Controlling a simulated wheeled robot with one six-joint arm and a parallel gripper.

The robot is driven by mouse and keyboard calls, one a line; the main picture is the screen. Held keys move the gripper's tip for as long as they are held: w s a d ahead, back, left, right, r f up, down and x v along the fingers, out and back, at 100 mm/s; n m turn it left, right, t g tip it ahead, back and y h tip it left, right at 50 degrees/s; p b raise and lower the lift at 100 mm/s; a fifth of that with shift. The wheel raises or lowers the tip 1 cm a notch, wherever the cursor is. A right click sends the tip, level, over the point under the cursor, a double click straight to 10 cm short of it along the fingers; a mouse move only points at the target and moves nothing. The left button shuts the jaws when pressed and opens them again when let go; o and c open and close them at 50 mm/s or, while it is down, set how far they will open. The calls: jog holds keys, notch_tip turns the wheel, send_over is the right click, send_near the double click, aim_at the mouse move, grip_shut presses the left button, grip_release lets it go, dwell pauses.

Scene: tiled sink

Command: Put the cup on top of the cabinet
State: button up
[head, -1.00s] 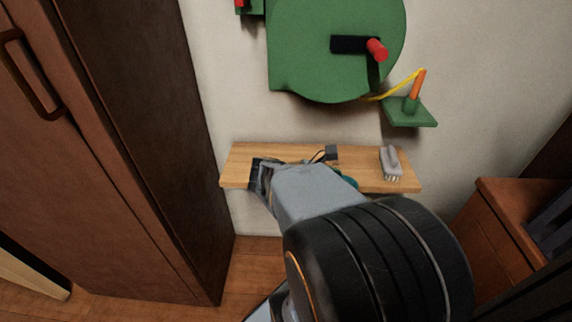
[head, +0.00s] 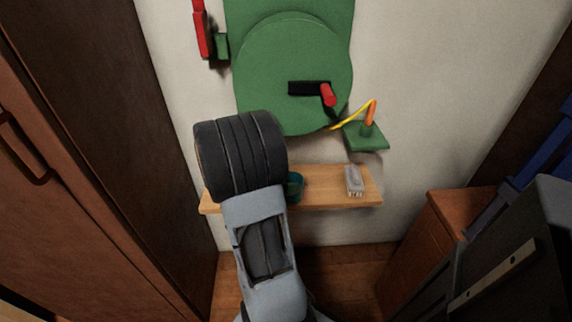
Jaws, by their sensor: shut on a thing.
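A teal cup (head: 294,187) shows in part at the middle of the wooden shelf (head: 330,200), just right of my arm. My arm hides its left side, and I cannot tell whether it rests on the shelf or is held. My gripper is hidden behind my own arm. A low reddish-brown cabinet (head: 450,210) stands at the right; the visible part of its top looks bare. A tall dark brown cabinet (head: 100,180) fills the left side, its top out of view.
A pale brush (head: 354,180) lies on the shelf's right part. Above it, a green wall device (head: 280,60) with a red handle (head: 327,94) and a small green bracket (head: 367,135) stick out. Wooden floor (head: 345,275) shows below the shelf.

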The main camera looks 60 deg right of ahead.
jog(key=w+d, duration=0.2)
jog(key=d, duration=0.1)
jog(key=shift+w+d+r+p, duration=0.1)
jog(key=shift+w+d+p, duration=0.15)
jog(key=shift+p, duration=0.15)
jog(key=shift+w+d+f+p, duration=0.2)
jog(key=shift+w+d, duration=0.25)
jog(key=shift+d, duration=0.2)
jog(key=shift+w+d+f+p, duration=0.15)
jog(key=shift+w+d, duration=0.3)
jog(key=shift+d, duration=0.15)
jog(key=shift+f, duration=0.5)
jog(key=shift+f+b, duration=0.2)
jog(key=shift+b, duration=0.2)
jog(key=o, duration=1.2)
jog(key=shift+o, duration=0.2)
jog(key=shift+r, duration=0.1)
